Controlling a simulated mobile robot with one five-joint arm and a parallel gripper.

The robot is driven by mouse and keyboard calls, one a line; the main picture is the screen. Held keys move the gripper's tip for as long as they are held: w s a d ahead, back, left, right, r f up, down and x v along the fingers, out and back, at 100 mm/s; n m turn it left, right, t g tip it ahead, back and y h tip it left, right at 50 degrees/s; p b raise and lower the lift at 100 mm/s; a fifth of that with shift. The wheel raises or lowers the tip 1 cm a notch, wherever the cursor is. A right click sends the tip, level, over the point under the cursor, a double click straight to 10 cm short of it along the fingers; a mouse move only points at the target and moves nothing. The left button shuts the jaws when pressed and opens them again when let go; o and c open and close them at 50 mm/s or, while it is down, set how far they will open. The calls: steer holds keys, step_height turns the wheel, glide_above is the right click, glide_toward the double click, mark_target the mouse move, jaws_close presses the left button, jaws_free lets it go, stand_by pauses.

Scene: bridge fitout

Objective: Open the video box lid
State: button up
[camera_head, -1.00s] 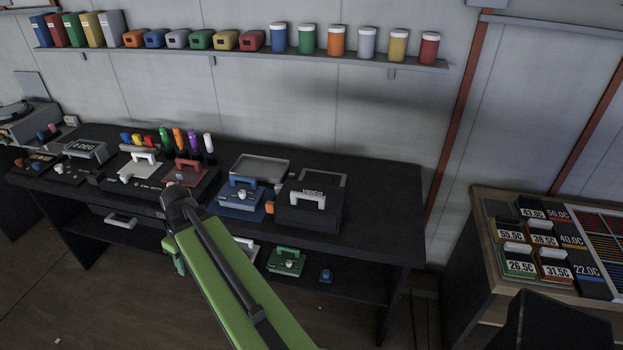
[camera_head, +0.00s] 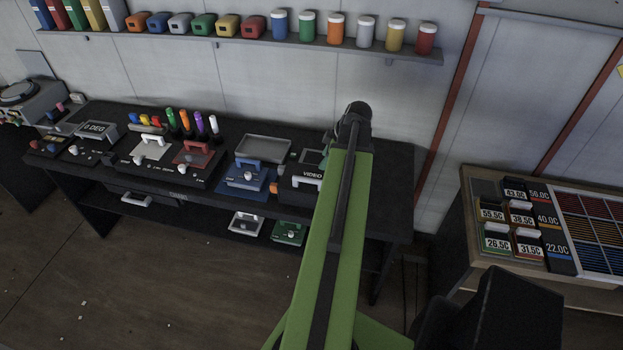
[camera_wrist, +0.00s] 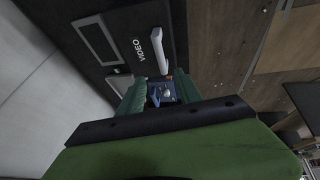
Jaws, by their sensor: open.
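The video box (camera_head: 300,193) is a black box on the dark bench, marked VIDEO, with an orange part at its left side. My green arm hides its right part in the head view. In the wrist view its black lid (camera_wrist: 120,30) looks shut, with a white bar handle (camera_wrist: 159,52) beside the lettering. My gripper (camera_wrist: 160,90) is open, its two green fingers apart and nothing held. The handle is just beyond the fingers in the picture, not between them. I cannot tell the height of the fingers over the bench.
A blue device (camera_head: 246,176) stands left of the video box and also shows between my fingers in the wrist view (camera_wrist: 163,93). A grey tray (camera_head: 263,149) lies behind it. A shelf of jars (camera_head: 336,30) runs above the bench. A wooden cabinet with labelled blocks (camera_head: 478,268) stands right.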

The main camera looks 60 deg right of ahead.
mark_target(310, 179)
steer(key=b+x, duration=1.2)
steer(key=x, duration=0.3)
steer(key=shift+f+b, duration=0.25)
steer(key=shift+b, duration=0.1)
steer(key=shift+w, duration=0.1)
jaws_close()
stand_by(0.3)
